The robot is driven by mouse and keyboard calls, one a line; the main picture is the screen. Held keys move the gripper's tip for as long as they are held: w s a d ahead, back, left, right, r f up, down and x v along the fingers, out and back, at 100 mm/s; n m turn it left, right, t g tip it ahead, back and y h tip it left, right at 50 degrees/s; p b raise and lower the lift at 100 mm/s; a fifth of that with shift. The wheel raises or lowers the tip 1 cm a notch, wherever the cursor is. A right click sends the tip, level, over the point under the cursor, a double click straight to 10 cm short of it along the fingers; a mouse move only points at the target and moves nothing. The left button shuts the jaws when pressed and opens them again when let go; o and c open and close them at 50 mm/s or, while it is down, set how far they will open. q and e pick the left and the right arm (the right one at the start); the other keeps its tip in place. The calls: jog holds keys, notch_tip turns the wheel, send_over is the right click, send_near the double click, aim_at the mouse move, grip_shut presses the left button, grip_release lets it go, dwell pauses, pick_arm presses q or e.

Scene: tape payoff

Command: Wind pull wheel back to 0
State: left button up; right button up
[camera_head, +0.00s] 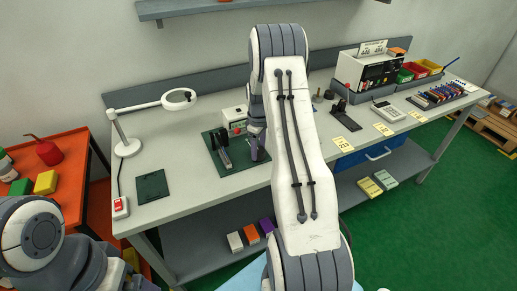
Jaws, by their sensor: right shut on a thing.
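A small tape payoff unit stands on a dark green mat (211,143) on the workbench: a black upright part (222,148) and a white box (235,120) with a red and a green spot behind it. My right gripper (256,150) is at the right side of this unit, partly covered by my own arm. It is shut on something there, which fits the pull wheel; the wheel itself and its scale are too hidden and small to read. My left arm shows at the lower left, but its gripper is out of view.
A magnifier lamp (127,146), a dark pad (152,187) and a red switch (120,206) are on the bench's left. Right of my arm are a black stand (345,118), a meter (388,111), yellow notes and a white instrument (368,75). An orange cart (75,160) stands left.

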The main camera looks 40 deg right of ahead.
aim_at(259, 150)
jog(key=shift+w+d+r+n, duration=0.1)
jog(key=shift+n, duration=0.3)
jog(key=o, duration=1.4)
jog(key=shift+c, duration=0.2)
notch_tip(259, 150, up, 10)
jog(key=b, duration=0.2)
jog(key=shift+r, duration=0.25)
notch_tip(259, 150, down, 11)
jog(key=shift+r+p, duration=0.1)
jog(key=shift+p, duration=0.95)
jog(key=shift+m, duration=0.3)
